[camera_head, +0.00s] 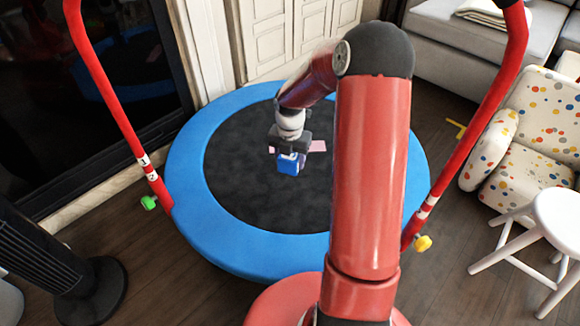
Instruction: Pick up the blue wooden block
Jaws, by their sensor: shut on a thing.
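The blue wooden block (288,165) is a small blue piece with a lighter patch near its top. It shows just below my gripper (289,152), which is shut on it, over the black middle of the trampoline (265,195). I cannot tell from this view whether the block touches the mat or hangs above it.
The trampoline has a blue padded rim (190,200) and a red handlebar (110,95) at both sides. A black tower fan (50,255) stands at left. A dotted armchair (535,125) and a white stool (555,215) stand at right.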

